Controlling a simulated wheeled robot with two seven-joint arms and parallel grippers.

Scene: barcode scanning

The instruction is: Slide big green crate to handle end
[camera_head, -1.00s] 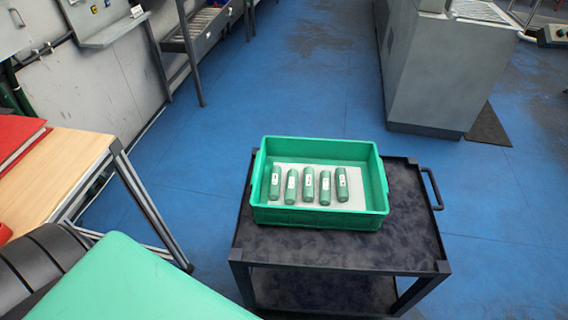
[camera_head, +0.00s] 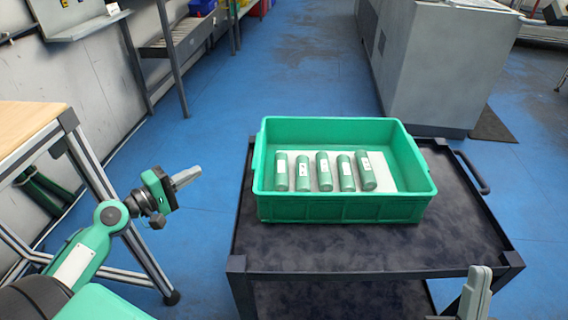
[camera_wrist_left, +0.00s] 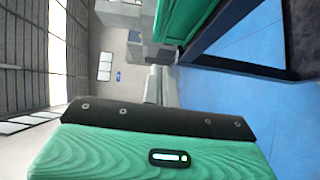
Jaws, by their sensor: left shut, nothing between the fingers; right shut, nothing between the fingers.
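The big green crate (camera_head: 340,209) sits on the dark cart top (camera_head: 350,250), towards its back left, with bare cart top in front and to the right. Several green cylinders with white labels (camera_head: 323,172) lie in a row on a white sheet inside it. The cart's handle (camera_head: 473,173) is on the right side. My left gripper (camera_head: 187,178) is shut and empty, left of the cart and apart from the crate. My right gripper (camera_head: 482,280) is shut and empty at the cart's front right corner. In the left wrist view, part of the crate (camera_wrist_left: 185,18) shows at the top.
A wooden-topped table (camera_head: 25,125) with metal legs stands at the left, close to my left arm. A grey machine cabinet (camera_head: 425,70) stands behind the cart. Blue floor (camera_head: 270,80) is clear behind and between them.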

